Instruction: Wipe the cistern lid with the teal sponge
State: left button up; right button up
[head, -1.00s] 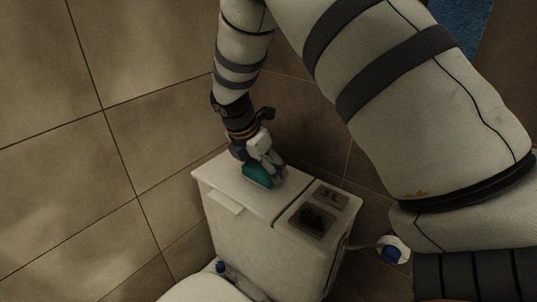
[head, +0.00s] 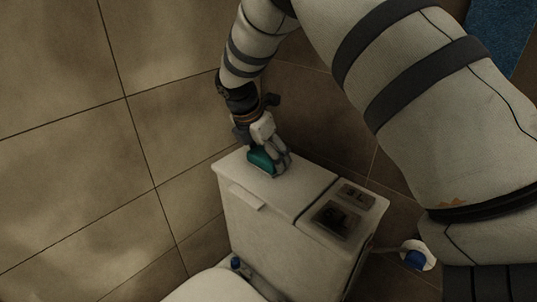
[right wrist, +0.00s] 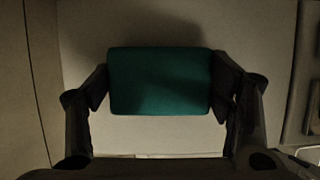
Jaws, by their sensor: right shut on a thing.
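The teal sponge (head: 262,161) is at the lid's surface in the head view, on the left part of the white cistern lid (head: 294,193). My right gripper (head: 270,156) is shut on the sponge, one finger on each side. The right wrist view shows the sponge (right wrist: 160,81) between the two fingers, with the pale lid (right wrist: 180,134) behind it. Whether the sponge presses on the lid or hovers just above it is hard to tell. My left gripper is not in view.
Flush plates (head: 347,205) lie on the right part of the cistern top. A blue valve (head: 415,259) is on the wall to the right. The toilet bowl (head: 216,287) is in front. Tiled walls stand close behind and left of the cistern.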

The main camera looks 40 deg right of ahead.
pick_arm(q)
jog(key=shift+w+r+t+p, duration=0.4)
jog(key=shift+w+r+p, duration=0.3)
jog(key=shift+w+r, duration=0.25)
pick_arm(e)
jog(key=shift+r, duration=2.95)
jog(key=shift+r+p, duration=0.35)
jog(key=shift+r, duration=1.25)
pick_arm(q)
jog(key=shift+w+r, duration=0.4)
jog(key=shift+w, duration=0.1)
pick_arm(e)
jog(key=shift+f, duration=0.1)
jog(key=shift+a, duration=0.1)
